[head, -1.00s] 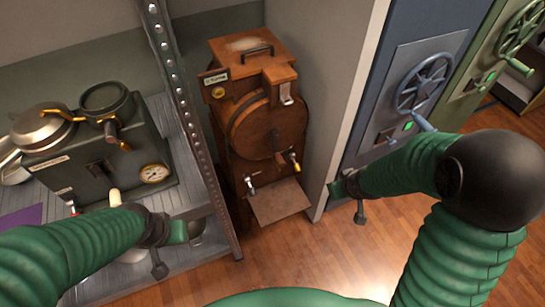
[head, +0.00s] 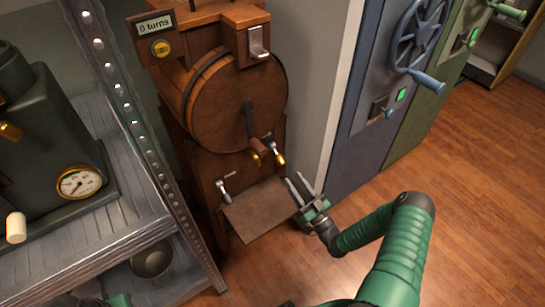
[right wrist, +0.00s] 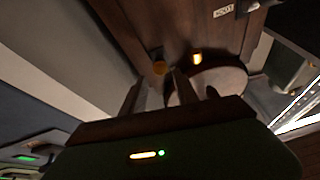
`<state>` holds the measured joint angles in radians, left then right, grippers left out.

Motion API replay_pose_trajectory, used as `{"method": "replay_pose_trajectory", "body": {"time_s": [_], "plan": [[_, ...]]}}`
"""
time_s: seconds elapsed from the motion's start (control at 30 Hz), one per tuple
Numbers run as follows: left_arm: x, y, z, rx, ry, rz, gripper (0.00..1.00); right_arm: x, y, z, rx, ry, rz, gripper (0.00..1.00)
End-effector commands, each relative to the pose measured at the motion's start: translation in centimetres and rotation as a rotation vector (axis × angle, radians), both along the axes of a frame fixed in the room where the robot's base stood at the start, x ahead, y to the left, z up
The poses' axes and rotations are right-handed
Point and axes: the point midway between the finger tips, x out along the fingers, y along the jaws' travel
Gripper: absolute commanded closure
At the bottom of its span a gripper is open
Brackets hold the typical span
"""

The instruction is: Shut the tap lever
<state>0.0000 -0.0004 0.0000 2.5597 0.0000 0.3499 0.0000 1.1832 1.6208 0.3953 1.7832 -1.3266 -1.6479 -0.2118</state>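A wooden drum machine (head: 225,110) stands between the metal shelf and the wall. A small metal tap with a pale lever (head: 224,184) is at the left of its front. Another tap with a brass-coloured end (head: 275,152) is at the right, partly beside the dark crank handle (head: 255,140). Which lever is open cannot be told. My right gripper (head: 297,182) is open and empty, below the right tap and beside the drip board's right edge. Its fingers (right wrist: 158,95) also show apart in the right wrist view. Only a green sliver of my left arm shows at the lower left.
The drip board (head: 258,208) juts out under the taps. A perforated shelf post (head: 140,140) stands close at the left, with a dark gauge machine (head: 45,150) on the shelf. A blue cabinet with a handwheel (head: 415,40) is at the right. The wooden floor (head: 465,190) is clear.

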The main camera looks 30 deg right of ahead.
Motion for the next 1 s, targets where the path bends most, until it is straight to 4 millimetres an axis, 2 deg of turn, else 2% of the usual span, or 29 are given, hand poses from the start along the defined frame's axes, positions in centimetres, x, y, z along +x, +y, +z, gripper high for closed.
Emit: {"method": "replay_pose_trajectory", "body": {"time_s": [0.2, 0.43, 0.6, 0.83, 1.0], "plan": [[0.0, 0.0, -1.9, 0.0, 0.001, 0.0, 0.7, 5.4, 0.6, 1.9, -0.003, -0.002, 0.003, 0.64], [0.0, 0.0, -3.2, 0.0, 0.001, 0.0, 0.7, 9.9, 1.0, 3.8, -0.002, 0.001, 0.002, 0.64], [0.0, 0.0, -3.4, 0.0, 0.001, 0.0, 0.7, 11.1, 1.1, 4.4, 0.0, 0.003, 0.002, 0.64], [0.0, 0.0, -3.3, 0.0, 0.001, 0.0, 0.7, 11.2, 1.1, 4.5, 0.0, 0.003, 0.002, 0.64], [0.0, 0.0, -3.3, 0.0, 0.001, 0.0, 0.7, 11.1, 1.1, 4.5, 0.0, 0.003, 0.001, 0.86]]}}
